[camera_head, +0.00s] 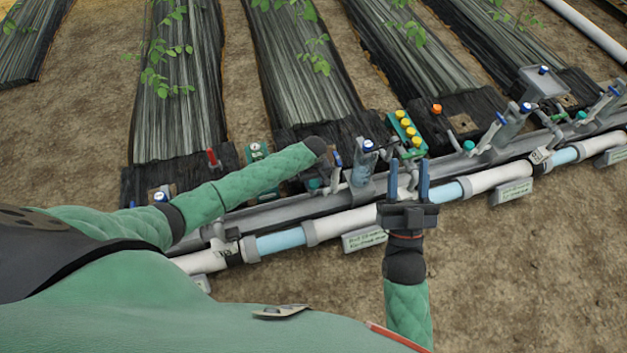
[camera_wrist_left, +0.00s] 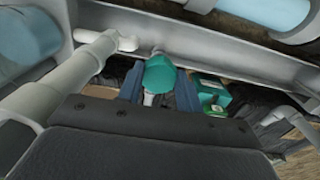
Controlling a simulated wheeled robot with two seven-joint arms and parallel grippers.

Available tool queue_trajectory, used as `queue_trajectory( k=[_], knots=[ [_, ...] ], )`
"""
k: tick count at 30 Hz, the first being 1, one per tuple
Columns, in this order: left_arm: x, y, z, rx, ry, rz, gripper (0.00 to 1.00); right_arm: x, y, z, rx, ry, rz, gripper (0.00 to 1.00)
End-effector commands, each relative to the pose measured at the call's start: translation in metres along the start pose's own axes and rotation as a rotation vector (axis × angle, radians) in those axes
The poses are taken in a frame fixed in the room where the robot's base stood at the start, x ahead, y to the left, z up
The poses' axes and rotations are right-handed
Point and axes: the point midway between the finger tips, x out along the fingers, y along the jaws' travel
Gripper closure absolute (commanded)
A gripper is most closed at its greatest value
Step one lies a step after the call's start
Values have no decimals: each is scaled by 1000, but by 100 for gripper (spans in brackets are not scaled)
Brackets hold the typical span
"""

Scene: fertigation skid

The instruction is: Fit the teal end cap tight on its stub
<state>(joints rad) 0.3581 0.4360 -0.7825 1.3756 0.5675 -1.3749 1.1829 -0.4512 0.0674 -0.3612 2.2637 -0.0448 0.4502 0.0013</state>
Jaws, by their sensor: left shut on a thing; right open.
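The teal end cap (camera_wrist_left: 160,74) is between the two blue fingers of my left gripper (camera_wrist_left: 158,90), which is shut on it. A short pale piece (camera_wrist_left: 148,99) shows at the near side of the cap. I cannot tell whether this is the stub or how the cap sits on it. In the head view my left arm reaches in from the left to the pipes, and its gripper is mostly hidden behind the forearm end. My right gripper (camera_head: 408,188) is open and empty, fingers pointing up the picture, over the white pipe.
A grey rail (camera_head: 260,215) and a white pipe (camera_head: 350,220) with light blue sections run diagonally across. A green block with yellow caps (camera_head: 407,130) stands behind my right gripper. A clear blue-topped vessel (camera_head: 363,165) stands between the grippers. Bare soil (camera_head: 540,270) lies in front.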

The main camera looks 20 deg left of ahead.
Motion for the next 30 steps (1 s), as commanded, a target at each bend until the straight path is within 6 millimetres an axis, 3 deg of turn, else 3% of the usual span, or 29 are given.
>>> queue_trajectory(
  k=[30],
  knots=[
    [10,0,0,0,-1,-1,86,4,0,-4,0,0,0,56]
  ],
)
